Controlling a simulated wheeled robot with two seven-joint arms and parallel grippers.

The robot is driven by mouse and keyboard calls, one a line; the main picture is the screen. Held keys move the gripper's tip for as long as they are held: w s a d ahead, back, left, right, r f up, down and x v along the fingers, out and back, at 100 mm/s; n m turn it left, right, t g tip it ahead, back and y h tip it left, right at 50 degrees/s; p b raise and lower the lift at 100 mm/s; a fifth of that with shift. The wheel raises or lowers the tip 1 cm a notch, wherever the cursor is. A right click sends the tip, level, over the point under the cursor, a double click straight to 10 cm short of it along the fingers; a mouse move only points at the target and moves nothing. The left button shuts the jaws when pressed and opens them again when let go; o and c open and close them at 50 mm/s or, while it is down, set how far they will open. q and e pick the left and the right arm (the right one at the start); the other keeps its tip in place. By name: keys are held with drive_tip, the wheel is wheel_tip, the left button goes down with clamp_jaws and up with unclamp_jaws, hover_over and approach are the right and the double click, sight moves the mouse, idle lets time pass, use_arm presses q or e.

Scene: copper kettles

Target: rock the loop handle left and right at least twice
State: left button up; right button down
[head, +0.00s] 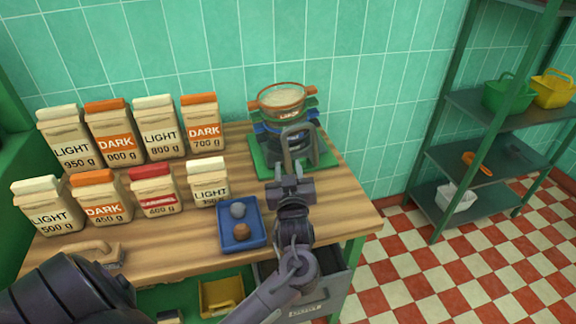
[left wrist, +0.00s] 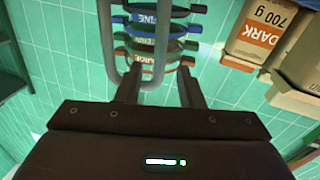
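A stack of coloured sieves (head: 283,102) stands on a green base (head: 262,158) at the back right of the table. A grey loop handle (head: 312,140) stands upright at its front; the left wrist view shows it as a long grey loop (left wrist: 106,45) before the sieve bands (left wrist: 150,30). My left gripper (head: 291,168) is right in front of the loop. Its two fingers (left wrist: 160,82) are apart, with one side of the loop in line with the gap between them. Whether they touch it cannot be told. My right gripper is not in view.
Labelled paper bags (head: 110,135) stand in two rows on the left. A blue tray (head: 221,236) with two small round things sits near the front edge. A green shelf rack (head: 447,140) stands at the right, past open tiled floor.

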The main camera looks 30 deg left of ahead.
sight(286, 152)
use_arm(q)
drive_tip(key=b+x, duration=0.1)
drive_tip(key=x, duration=0.7)
drive_tip(key=shift+s, duration=0.1)
idle(0.4)
drive_tip(key=shift+d, duration=0.1)
drive_tip(key=shift+c, duration=0.2)
clamp_jaws()
